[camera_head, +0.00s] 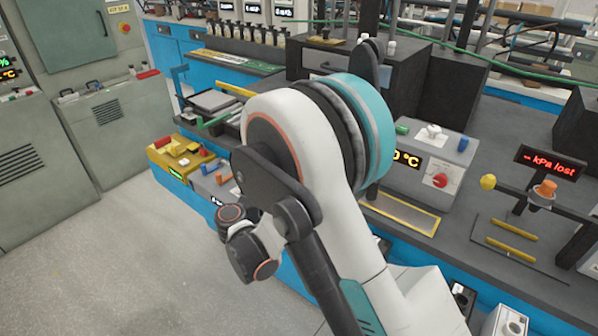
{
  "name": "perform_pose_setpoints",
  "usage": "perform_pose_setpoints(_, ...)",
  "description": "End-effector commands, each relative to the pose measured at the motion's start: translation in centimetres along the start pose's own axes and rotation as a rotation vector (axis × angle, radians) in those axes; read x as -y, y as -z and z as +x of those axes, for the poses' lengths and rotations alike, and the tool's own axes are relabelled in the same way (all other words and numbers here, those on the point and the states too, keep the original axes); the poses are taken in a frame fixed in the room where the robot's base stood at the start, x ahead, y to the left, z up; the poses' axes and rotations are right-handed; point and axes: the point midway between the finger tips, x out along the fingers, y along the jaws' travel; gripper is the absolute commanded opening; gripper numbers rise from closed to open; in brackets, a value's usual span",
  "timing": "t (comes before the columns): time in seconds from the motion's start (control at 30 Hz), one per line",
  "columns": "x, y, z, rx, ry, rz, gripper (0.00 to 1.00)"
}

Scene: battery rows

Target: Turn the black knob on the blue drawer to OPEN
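The blue front of the long bench shows below the worktop (425,255), partly behind my raised arm. I cannot make out a separate drawer, a black knob or an OPEN mark on it. My arm covers the middle of the view and hides part of the blue front. My gripper cannot be made out in this view, and whether it is open or shut does not show.
Left of my arm stands a yellow box (160,158). Right of it are a grey box with a red knob (440,181), a yellow ball (488,182) and a "kPa lost" display (549,163). Grey cabinets (112,122) stand at left; the floor (110,265) before them is clear.

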Motion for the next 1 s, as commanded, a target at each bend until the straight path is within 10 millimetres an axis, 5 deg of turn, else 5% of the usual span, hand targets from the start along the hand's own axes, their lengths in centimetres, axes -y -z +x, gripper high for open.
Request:
perform_pose_setpoints(0.43,-0.04,-0.07,-0.03,0.001,-0.001,-0.01,0.12)
perform_pose_setpoints(0.47,-0.04,-0.07,-0.03,0.002,-0.001,-0.01,0.4)
perform_pose_setpoints(0.53,-0.03,-0.07,-0.02,0.001,-0.001,-0.01,0.55)
perform_pose_setpoints(1.0,-0.02,-0.07,-0.95,0.002,0.0,-0.009,0.55)
